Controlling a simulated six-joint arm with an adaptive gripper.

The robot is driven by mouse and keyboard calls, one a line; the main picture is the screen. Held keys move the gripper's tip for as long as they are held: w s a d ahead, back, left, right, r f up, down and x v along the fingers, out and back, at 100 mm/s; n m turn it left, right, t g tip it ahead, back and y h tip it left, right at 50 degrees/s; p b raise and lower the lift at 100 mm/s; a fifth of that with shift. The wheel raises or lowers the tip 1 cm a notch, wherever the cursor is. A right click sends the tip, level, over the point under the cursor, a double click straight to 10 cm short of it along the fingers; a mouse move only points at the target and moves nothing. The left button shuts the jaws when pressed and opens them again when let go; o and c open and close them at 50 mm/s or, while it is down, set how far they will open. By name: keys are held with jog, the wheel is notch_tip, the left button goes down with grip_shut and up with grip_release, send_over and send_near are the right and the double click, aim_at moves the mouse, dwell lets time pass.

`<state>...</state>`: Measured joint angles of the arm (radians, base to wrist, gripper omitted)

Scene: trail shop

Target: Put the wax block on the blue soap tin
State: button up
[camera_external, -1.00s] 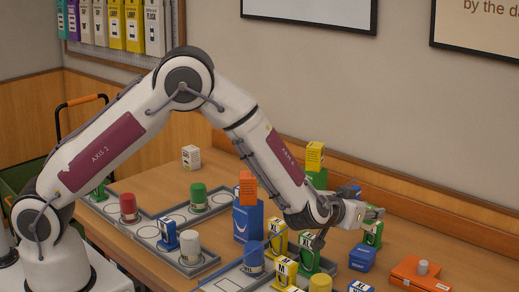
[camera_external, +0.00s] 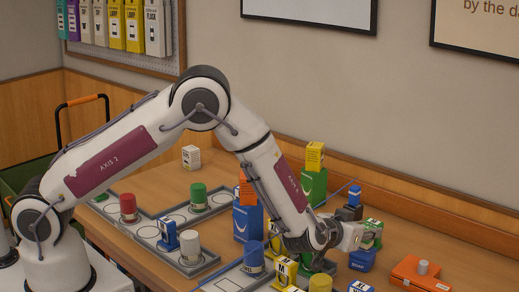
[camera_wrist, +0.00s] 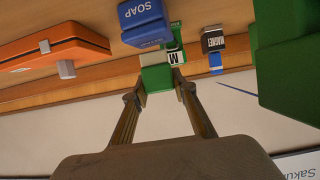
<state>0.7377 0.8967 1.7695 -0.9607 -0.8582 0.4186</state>
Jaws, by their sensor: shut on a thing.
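My gripper (camera_wrist: 160,88) is shut on a small green block (camera_wrist: 157,79), which I take to be the wax block; no label on it can be read. In the external view my gripper (camera_external: 365,238) is low over the right part of the table, and the block is mostly hidden there. The blue soap tin (camera_wrist: 143,22), marked SOAP, lies just beyond the fingertips in the wrist view. In the external view the soap tin (camera_external: 362,259) stands on the table just below the gripper. I cannot tell whether block and tin touch.
A green item with a white M label (camera_wrist: 175,57) stands close behind the block. A dark magnet item (camera_wrist: 213,42) and a large green object (camera_wrist: 285,60) are to its right. An orange case (camera_external: 420,274) lies right of the soap tin. Several tins and trays fill the left.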

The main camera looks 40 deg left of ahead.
jog(key=shift+f, duration=0.55)
jog(key=shift+f, duration=0.15)
jog(key=o, duration=1.1)
jog(key=shift+c, duration=0.2)
jog(key=shift+r, duration=0.2)
jog(key=v, duration=0.7)
jog(key=shift+s, duration=0.25)
jog(key=shift+r, duration=0.1)
jog(key=shift+r, duration=0.1)
